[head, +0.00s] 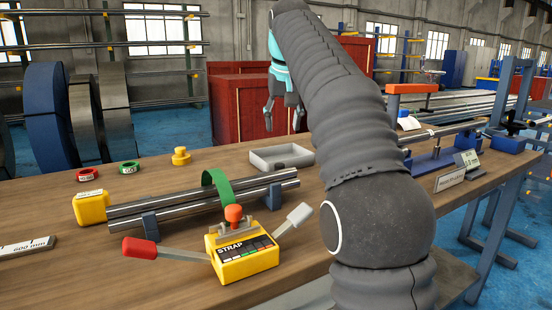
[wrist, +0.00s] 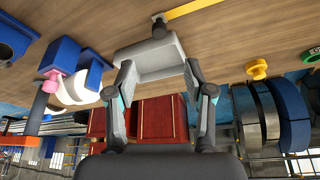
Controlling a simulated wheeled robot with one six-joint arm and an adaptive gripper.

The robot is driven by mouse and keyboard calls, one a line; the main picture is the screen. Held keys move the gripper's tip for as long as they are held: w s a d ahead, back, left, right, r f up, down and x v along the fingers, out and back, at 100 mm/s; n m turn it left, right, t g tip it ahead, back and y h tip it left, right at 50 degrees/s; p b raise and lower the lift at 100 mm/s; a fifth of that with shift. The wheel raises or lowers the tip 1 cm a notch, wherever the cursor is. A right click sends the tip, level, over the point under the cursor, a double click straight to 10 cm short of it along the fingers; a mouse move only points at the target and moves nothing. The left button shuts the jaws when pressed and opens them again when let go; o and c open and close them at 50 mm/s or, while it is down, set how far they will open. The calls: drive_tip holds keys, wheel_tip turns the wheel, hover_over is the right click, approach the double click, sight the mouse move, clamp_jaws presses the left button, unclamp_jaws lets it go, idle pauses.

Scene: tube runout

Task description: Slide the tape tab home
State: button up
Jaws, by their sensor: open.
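A yellow tape strip (wrist: 196,9) lies on the bench at the top of the wrist view. A dark grey tab-like piece (wrist: 159,27) sits at its left end, beside the grey tray; I cannot tell how far the tab is from its home. In the head view the strip and tab are not clear, and the tubes and my arm cover part of that area. A yellow case (head: 91,207) stands at the left end of the tubes. My gripper (head: 283,118) is open and empty, above the far side of the bench. Its fingers also show in the wrist view (wrist: 158,80).
A grey tray (head: 262,164) stands behind two steel tubes (head: 180,210) with a green strap (head: 216,187). A yellow STRAP tool (head: 242,258) with red and grey handles is in front. A yellow knob (head: 181,157) stands left. Blue fixtures (head: 433,160) stand right.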

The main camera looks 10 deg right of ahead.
sight(280, 164)
drive_tip(key=b+x, duration=0.1)
drive_tip(key=x, duration=0.3)
drive_tip(key=b+x, duration=0.2)
drive_tip(key=x, duration=0.3)
drive_tip(key=w+b+x, duration=0.1)
drive_tip(key=x, duration=0.4)
drive_tip(key=shift+r, duration=0.1)
clamp_jaws()
